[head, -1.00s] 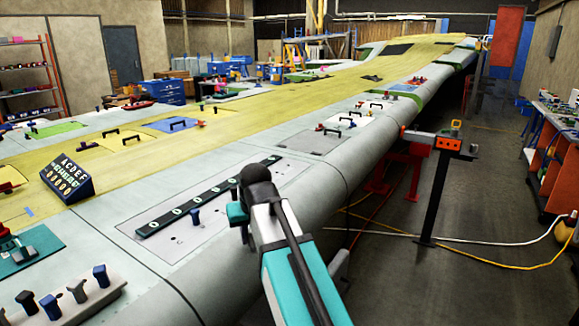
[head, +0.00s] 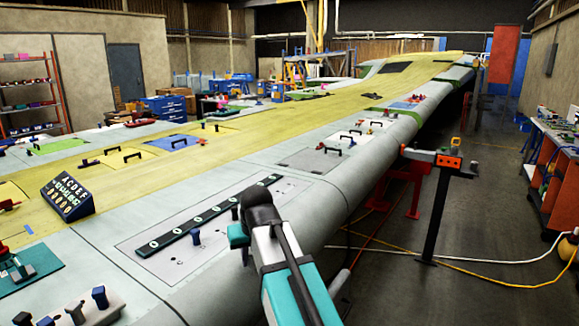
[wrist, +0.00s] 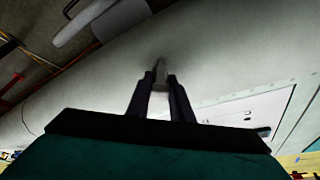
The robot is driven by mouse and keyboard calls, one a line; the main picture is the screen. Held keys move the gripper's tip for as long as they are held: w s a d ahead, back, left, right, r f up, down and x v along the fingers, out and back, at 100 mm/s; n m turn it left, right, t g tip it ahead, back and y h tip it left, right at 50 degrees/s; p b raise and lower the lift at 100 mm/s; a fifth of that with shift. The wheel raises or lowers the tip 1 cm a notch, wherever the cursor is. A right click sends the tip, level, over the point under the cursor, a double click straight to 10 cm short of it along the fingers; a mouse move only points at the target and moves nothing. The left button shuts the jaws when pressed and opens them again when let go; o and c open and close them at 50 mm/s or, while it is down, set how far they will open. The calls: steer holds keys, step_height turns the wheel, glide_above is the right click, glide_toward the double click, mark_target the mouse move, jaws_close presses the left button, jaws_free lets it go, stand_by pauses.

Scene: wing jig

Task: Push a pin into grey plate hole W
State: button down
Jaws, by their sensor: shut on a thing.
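My gripper (wrist: 161,82) is shut on a grey pin (wrist: 161,72), which shows between its fingertips in the wrist view. In the head view its teal body (head: 238,235) is over the right side of a light grey plate (head: 150,265); the fingers and the held pin are hidden there. A black strip with several ringed holes (head: 205,218) lies along this plate. A blue pin (head: 195,237) stands in the plate, left of my gripper. A darker grey plate (head: 305,163) lies farther up the wing. I cannot read any hole letter W.
A block with several pins (head: 99,297) is at bottom left. A post with an orange box (head: 447,162) stands right of the wing. Grey floor (head: 490,215) is open there apart from cables.

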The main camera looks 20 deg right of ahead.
steer(key=shift+r, duration=0.6)
steer(key=shift+d+r, duration=0.1)
steer(key=shift+w+r, duration=0.15)
steer(key=shift+r, duration=0.05)
step_height(320, 180, up, 8)
steer(key=w+m+h+b, duration=0.1)
steer(key=w+m, duration=0.1)
steer(key=m, duration=0.1)
steer(key=shift+w+b, duration=0.15)
steer(key=shift+b, duration=0.2)
